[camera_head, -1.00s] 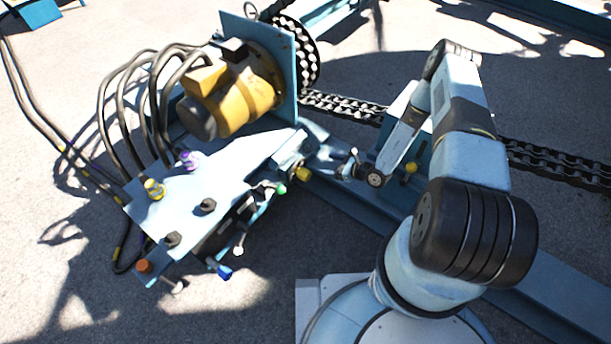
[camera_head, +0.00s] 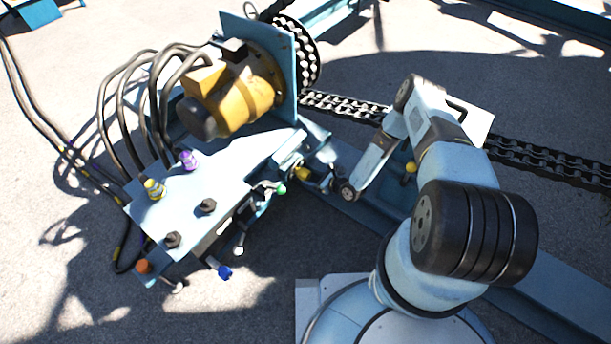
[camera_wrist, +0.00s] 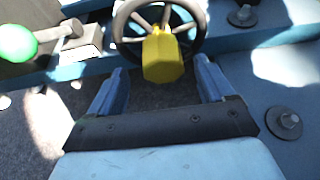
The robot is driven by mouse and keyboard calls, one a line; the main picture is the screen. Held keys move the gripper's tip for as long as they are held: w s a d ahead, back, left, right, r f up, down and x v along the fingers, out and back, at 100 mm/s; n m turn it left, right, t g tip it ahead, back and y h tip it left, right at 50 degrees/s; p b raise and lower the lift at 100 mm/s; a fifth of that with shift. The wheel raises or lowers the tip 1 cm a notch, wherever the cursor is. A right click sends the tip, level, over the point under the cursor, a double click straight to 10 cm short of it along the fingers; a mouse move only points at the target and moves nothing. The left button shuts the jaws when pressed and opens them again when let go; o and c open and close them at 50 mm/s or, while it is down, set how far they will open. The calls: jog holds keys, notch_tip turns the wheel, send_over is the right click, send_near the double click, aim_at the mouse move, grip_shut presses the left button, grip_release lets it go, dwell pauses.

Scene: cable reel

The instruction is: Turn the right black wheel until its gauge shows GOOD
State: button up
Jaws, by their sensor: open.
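In the wrist view a black spoked wheel (camera_wrist: 124,30) is at the top centre, with a yellow knob (camera_wrist: 163,58) standing out from it. My gripper (camera_wrist: 160,68) is open, its two blue fingers on either side of the knob in the picture, with a gap on each side. I cannot tell whether the fingertips reach the knob's depth. In the head view the yellow knob (camera_head: 302,173) shows at the right end of the blue panel, and my gripper (camera_head: 325,181) is close to its right. No gauge reading can be made out.
A lever with a green ball (camera_wrist: 17,43) is left of the wheel. Bolts (camera_wrist: 286,123) stick up from the blue frame at right. The blue panel (camera_head: 188,212) carries coloured knobs and levers; a yellow motor (camera_head: 240,100) and hoses are behind. Chain (camera_head: 545,160) runs right.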

aim_at(308, 176)
jog(key=shift+x, duration=2.55)
